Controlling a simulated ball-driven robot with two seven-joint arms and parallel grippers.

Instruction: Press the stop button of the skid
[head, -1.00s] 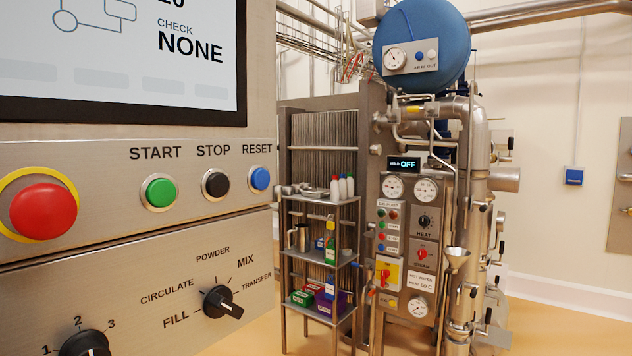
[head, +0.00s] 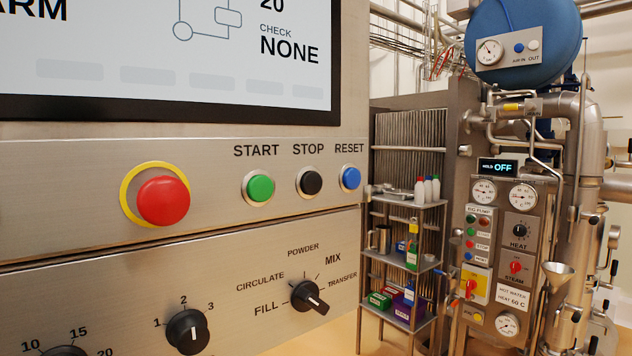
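The black stop button (head: 310,181) sits under the word STOP on the brushed metal control panel (head: 70,190). The green start button (head: 259,188) is to its left and the blue reset button (head: 350,178) to its right. A large red mushroom button (head: 163,201) on a yellow ring is further left on the same panel. Neither of my grippers shows in the head view.
Below the buttons is a mode knob (head: 309,297) with FILL, CIRCULATE, POWDER, MIX and TRANSFER labels, and another knob (head: 187,331). A screen (head: 190,55) is above. A shelf rack (head: 405,260) and a gauge panel (head: 500,255) reading OFF stand behind at right.

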